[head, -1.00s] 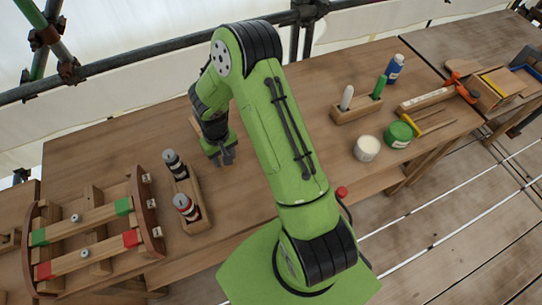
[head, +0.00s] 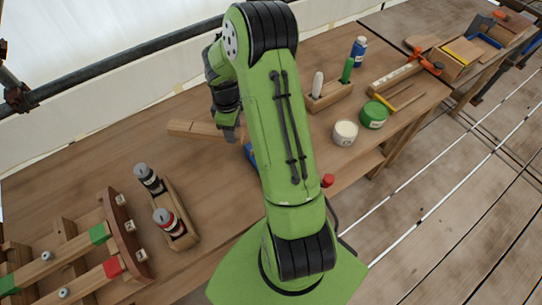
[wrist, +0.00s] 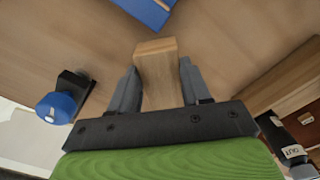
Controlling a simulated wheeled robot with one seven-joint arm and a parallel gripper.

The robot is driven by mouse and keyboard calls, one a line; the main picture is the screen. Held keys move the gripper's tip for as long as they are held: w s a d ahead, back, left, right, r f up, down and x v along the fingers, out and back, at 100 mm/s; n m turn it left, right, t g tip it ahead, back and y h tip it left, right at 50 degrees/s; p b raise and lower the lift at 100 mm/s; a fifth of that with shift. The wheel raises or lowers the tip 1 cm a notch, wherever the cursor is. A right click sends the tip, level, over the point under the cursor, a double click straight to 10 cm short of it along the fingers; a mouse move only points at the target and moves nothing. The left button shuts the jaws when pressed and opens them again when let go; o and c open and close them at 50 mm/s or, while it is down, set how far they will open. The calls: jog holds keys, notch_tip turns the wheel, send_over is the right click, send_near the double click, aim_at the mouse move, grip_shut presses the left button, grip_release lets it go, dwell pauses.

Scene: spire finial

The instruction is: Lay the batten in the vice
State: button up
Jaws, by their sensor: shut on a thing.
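My gripper (head: 228,133) is shut on the batten (head: 192,128), a plain pale wooden bar, over the back middle of the bench. In the wrist view the batten (wrist: 157,75) sits between the two grey fingers (wrist: 160,88), with its end pointing away from the palm. In the head view it reaches out to the left of the gripper. A blue part (head: 250,155), possibly the vice, shows beside my arm, which hides most of it. A blue surface (wrist: 150,10) also shows at the top of the wrist view, beyond the batten's end, apart from it.
A wooden rack (head: 180,230) with two bottles stands front left, beside a slatted frame (head: 122,235) with red and green blocks. A blue round knob (wrist: 55,107) is left in the wrist view.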

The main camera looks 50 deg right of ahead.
jog(key=s+d+n, duration=0.1)
jog(key=d, duration=0.1)
jog(key=s+d+r+n+b, duration=0.1)
jog(key=d, duration=0.2)
jog(key=s+d+n+b, duration=0.1)
jog(key=s+d, duration=0.1)
jog(key=shift+d+r, duration=0.2)
jog(key=shift+d, duration=0.2)
jog(key=s+d+r+n+b, duration=0.2)
jog(key=s+d+r+n, duration=0.1)
jog(key=s+d+n, duration=0.3)
jog(key=f, duration=0.3)
jog(key=s+d+f+b, duration=0.1)
jog(key=f, duration=0.2)
jog(key=f+b, duration=0.1)
jog(key=f, duration=0.3)
jog(key=shift+s+d, duration=0.2)
jog(key=shift+s, duration=0.05)
jog(key=o, duration=1.2)
